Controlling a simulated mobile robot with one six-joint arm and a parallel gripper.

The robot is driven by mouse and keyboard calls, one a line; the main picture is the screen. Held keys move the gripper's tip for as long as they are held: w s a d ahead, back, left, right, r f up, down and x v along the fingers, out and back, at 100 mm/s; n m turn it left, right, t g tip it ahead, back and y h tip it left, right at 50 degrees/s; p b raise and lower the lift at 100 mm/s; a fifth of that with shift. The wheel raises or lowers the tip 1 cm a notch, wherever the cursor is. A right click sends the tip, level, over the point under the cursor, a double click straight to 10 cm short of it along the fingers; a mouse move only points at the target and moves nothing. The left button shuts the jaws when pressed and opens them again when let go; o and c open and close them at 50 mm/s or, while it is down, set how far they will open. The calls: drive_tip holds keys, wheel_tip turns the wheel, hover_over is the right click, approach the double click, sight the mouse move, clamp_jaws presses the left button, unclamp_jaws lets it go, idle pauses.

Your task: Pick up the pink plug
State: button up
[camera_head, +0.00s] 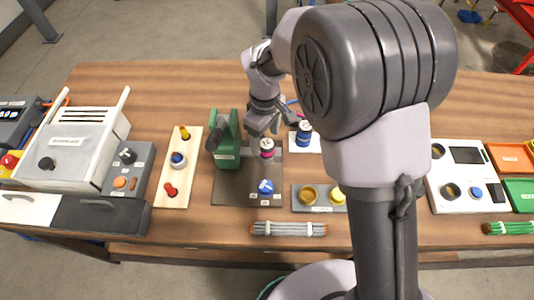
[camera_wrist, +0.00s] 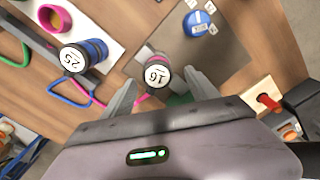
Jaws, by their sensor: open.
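The pink plug (camera_head: 267,148) stands at the dark grey plate beside the green block, with a white top label. In the wrist view the pink plug (camera_wrist: 157,75) shows its label "16" and a dark body, with some pink at its edge. My gripper (camera_wrist: 160,80) is open, with one finger on each side of the plug. I cannot tell whether the fingers touch it. In the head view my gripper (camera_head: 262,127) is just behind and above the plug, partly hidden by my own wrist.
A blue plug (camera_head: 304,133) stands close to the right; it reads "25" in the wrist view (camera_wrist: 80,58). The green block (camera_head: 227,150) is close on the left. A blue knob (camera_head: 265,187) sits in front. A wooden strip (camera_head: 173,168) with coloured handles lies further left.

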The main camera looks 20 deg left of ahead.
sight(267, 143)
wheel_tip(267, 143, down, 5)
drive_tip(key=b, duration=0.3)
drive_tip(key=shift+w+d+f, duration=0.1)
drive_tip(key=shift+w+f, duration=0.05)
drive_tip(key=shift+r, duration=0.2)
drive_tip(key=shift+c, duration=0.5)
clamp_jaws()
wheel_tip(267, 143, up, 4)
drive_tip(key=p, duration=0.3)
drive_tip(key=shift+r, duration=0.1)
drive_tip(key=s+p, duration=0.2)
drive_tip(key=s, duration=1.4)
drive_tip(key=shift+r, duration=0.35)
